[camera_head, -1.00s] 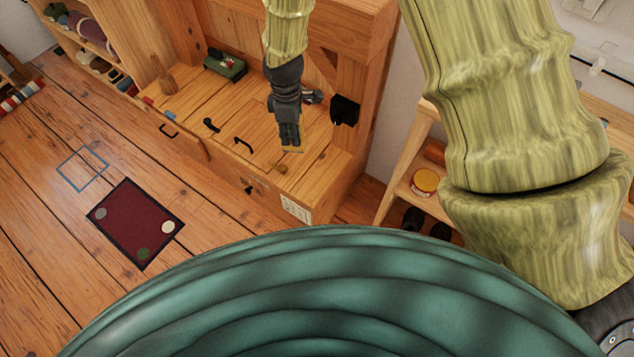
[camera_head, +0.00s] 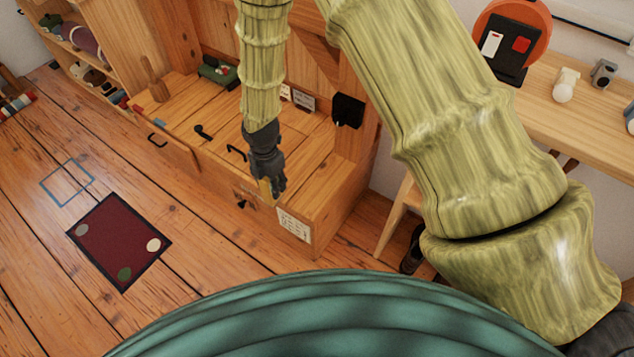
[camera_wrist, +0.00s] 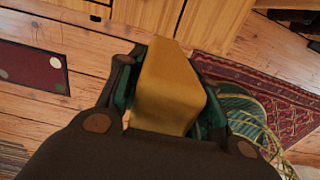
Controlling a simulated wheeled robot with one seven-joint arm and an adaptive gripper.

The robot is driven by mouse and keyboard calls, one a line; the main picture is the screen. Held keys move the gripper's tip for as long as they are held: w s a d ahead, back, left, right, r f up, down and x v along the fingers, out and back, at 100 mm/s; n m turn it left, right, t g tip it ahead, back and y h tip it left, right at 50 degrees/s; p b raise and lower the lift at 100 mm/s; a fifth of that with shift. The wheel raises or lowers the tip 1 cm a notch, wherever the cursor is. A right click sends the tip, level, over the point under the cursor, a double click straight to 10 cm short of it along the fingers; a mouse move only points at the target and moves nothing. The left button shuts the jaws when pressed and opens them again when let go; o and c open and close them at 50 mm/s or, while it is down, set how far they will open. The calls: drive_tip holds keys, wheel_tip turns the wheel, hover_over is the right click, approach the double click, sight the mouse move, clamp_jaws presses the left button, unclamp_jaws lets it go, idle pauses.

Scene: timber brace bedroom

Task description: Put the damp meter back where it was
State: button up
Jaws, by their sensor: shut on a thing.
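My gripper (camera_head: 267,186) is shut on a yellow-ochre, block-shaped thing, which I take to be the damp meter (camera_wrist: 168,85). In the wrist view it sits between the two dark fingers of my gripper (camera_wrist: 165,98), and its lower part is hidden by the gripper.
A dark red mat (camera_head: 118,240) with coloured discs and a blue square outline (camera_head: 67,183) lie on the floor at left. A green box (camera_head: 218,72) stands at the bench's back. A desk (camera_head: 540,105) stands at right. The wrist view shows a patterned rug (camera_wrist: 275,97).

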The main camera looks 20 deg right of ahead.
drive_tip(key=shift+w+d+f+b, duration=0.45)
drive_tip(key=shift+w+d+f, duration=0.3)
drive_tip(key=shift+d, duration=1.7)
drive_tip(key=shift+w+d+f+b, duration=0.5)
drive_tip(key=shift+d+f, duration=0.4)
drive_tip(key=shift+d, duration=1.5)
drive_tip(key=shift+w+d+f+b, duration=0.35)
drive_tip(key=shift+w+d+f, duration=0.45)
drive_tip(key=shift+d, duration=1.65)
drive_tip(key=shift+f, duration=0.15)
drive_tip(key=o, duration=1.1)
wheel_tip(320, 180, up, 12)
drive_tip(key=p, duration=0.2)
drive_tip(key=shift+r+p, duration=0.2)
drive_tip(key=shift+p, duration=0.1)
